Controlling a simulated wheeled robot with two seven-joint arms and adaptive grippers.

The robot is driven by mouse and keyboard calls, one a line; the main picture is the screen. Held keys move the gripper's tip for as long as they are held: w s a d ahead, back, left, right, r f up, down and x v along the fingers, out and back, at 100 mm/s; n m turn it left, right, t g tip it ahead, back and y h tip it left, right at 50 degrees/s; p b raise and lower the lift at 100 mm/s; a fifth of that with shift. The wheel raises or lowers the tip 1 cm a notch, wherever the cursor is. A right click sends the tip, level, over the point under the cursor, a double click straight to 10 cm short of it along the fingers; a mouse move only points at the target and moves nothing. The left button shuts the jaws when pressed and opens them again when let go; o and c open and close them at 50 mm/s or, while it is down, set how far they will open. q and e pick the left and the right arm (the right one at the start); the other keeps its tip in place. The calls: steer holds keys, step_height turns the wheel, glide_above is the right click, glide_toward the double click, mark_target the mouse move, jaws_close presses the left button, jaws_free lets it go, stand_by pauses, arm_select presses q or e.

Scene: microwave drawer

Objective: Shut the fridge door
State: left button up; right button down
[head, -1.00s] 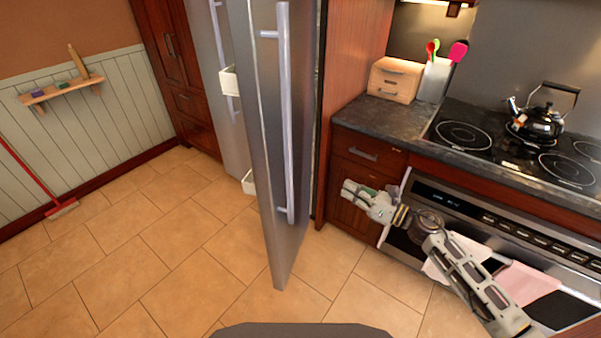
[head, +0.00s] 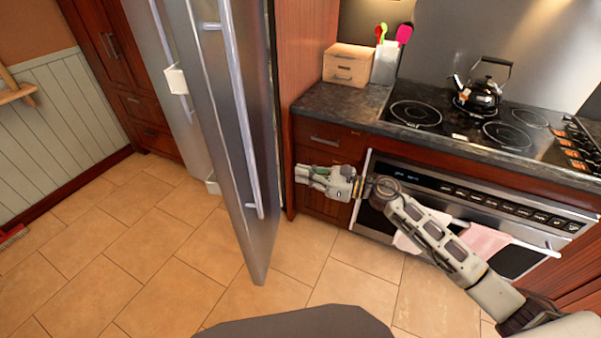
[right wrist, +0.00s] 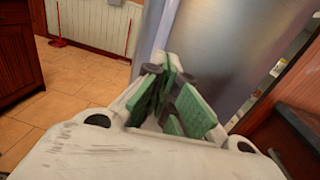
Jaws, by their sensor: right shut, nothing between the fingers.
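The fridge door (head: 218,120) is steel grey and stands open, swung out toward me, with a long vertical handle (head: 243,120). In the right wrist view, the door's broad grey face (right wrist: 215,45) fills the area beyond the fingers. My right gripper (head: 299,173) is shut and empty, to the right of the door's lower part in the head view. Its green-padded fingers (right wrist: 172,85) point toward the door in the wrist view; I cannot tell whether they touch it. My left gripper is not in view.
A stove with oven (head: 450,195) and towels stands at the right, with a kettle (head: 480,95) on top. A drawer cabinet (head: 325,142) lies behind my gripper.

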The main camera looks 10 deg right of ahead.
steer(key=p, duration=0.2)
glide_toward(254, 163)
steer(key=x, duration=0.3)
steer(key=shift+x, duration=0.95)
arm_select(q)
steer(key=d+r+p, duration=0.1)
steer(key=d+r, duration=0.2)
arm_select(e)
steer(key=shift+x, duration=1.1)
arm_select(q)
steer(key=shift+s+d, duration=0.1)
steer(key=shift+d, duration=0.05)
arm_select(e)
steer(key=shift+w+d, duration=0.1)
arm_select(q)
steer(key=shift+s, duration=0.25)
